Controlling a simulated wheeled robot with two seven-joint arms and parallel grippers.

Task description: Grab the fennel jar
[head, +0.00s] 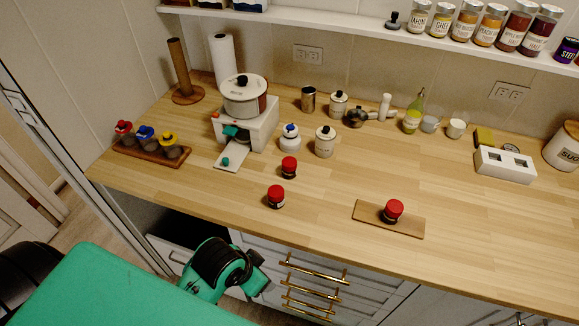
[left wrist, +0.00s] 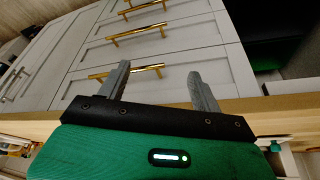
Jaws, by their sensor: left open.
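Three small dark jars with red lids stand on the wooden counter: one farther back (head: 289,167), one nearer the front edge (head: 275,197), and one on a thin wooden board (head: 394,212). Their labels are too small to read, so I cannot tell which is the fennel jar. My left gripper (left wrist: 157,75) is open and empty in the left wrist view, with its two grey fingers apart in front of the drawers. In the head view my left arm is low, below the counter's front edge, away from the jars. My right gripper is not in view.
White drawers with gold handles (head: 317,269) are below the counter (head: 330,220). A white machine with a pot (head: 244,98), white canisters (head: 325,141) and a rack of colored-lid jars (head: 151,150) stand behind or left. Labelled jars line the wall shelf (head: 370,22). The front middle counter is mostly clear.

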